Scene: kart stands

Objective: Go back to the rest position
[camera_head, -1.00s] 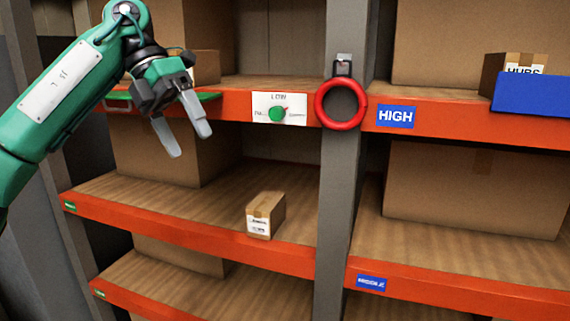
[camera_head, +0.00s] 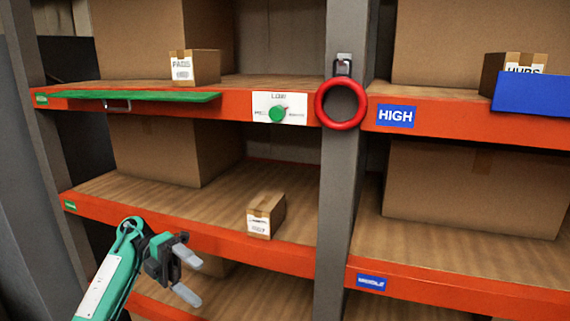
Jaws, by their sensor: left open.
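My left gripper (camera_head: 187,277) is open and empty, with its two grey fingers apart. It is low in the head view, in front of the left bay's lower shelves. My green left arm (camera_head: 108,283) comes up from the bottom edge. The gripper looks clear of the small box (camera_head: 265,213) on the middle shelf, which stands up and to its right. My right gripper is not in view.
A green flap (camera_head: 150,96) lies level at the upper left shelf beside a PADS box (camera_head: 194,67). A dial panel (camera_head: 280,108), a red ring (camera_head: 341,103) on the grey post, and a blue panel (camera_head: 533,94) before the HUBS box (camera_head: 505,69) are on the right.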

